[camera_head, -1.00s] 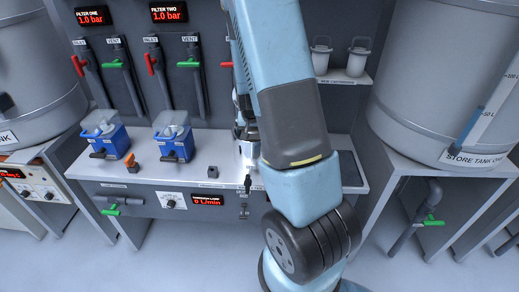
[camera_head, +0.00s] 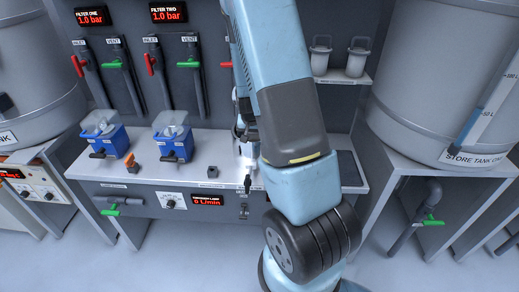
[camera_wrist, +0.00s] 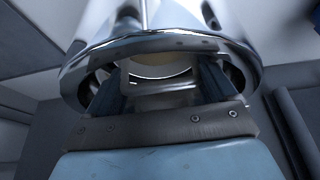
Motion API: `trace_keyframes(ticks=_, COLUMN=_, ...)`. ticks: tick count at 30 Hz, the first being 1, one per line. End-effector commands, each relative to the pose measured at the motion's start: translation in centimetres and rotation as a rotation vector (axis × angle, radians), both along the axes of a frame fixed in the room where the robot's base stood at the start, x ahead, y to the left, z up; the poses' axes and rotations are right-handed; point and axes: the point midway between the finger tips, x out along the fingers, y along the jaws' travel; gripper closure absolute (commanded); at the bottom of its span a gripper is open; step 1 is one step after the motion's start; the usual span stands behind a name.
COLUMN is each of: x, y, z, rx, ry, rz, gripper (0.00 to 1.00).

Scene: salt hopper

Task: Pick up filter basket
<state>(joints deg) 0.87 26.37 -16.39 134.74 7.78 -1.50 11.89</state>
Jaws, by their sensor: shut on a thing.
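In the wrist view, my gripper (camera_wrist: 160,88) has dark blue fingers at left and right, closed on a pale bar between them. I take this bar to be the handle of the filter basket (camera_wrist: 163,87). A wide shiny metal rim (camera_wrist: 160,42) curves around and above the fingers. I cannot tell if this rim belongs to the basket or to a housing around it. In the head view, my gripper (camera_head: 246,135) is mostly hidden behind my arm, low over the bench. The basket's lower part is hidden.
Red and green valve handles (camera_head: 189,64) are on the back panel. A large tank (camera_head: 440,80) is at right.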

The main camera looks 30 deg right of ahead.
Motion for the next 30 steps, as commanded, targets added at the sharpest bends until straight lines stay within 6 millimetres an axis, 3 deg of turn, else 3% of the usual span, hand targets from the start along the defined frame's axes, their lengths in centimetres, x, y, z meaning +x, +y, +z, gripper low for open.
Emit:
trace_keyframes(ticks=12, x=0.0, y=0.0, z=0.0, rx=0.000, ry=0.000, rz=0.000, gripper=0.90)
trace_keyframes(ticks=23, x=0.0, y=-0.1, z=0.6, rx=0.000, ry=-0.002, rz=-0.002, gripper=0.90)
trace_keyframes(ticks=30, x=-0.1, y=-0.7, z=3.9, rx=-0.001, ry=-0.007, rz=-0.011, gripper=0.90)
